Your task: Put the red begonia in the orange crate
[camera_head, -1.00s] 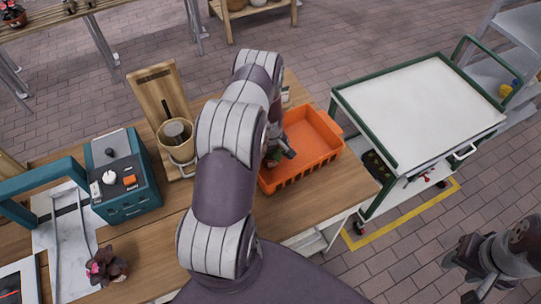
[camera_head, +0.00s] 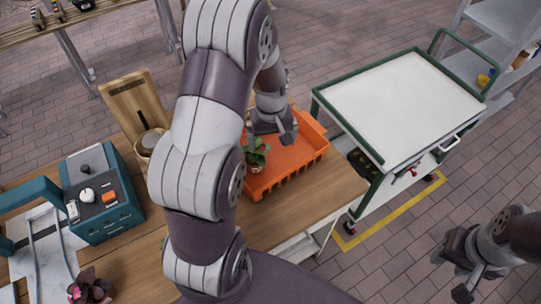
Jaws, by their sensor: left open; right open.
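The orange crate (camera_head: 297,165) stands on the wooden table. A small plant with green leaves (camera_head: 256,153) shows in the crate's left part; part of it is hidden behind my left arm, and its flower colour is too small to tell. My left gripper (camera_head: 275,138) is over the crate, open, just right of and behind the plant, seemingly apart from it. My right gripper (camera_head: 462,277) is open and empty over the floor at the lower right. A dark-leaved plant with pink blooms (camera_head: 90,288) stands at the table's lower left.
A teal machine (camera_head: 103,194) and a wooden stand (camera_head: 137,104) are left of my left arm. A green-framed cart with a white top (camera_head: 400,105) stands right of the table. Shelves (camera_head: 500,50) are at the upper right.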

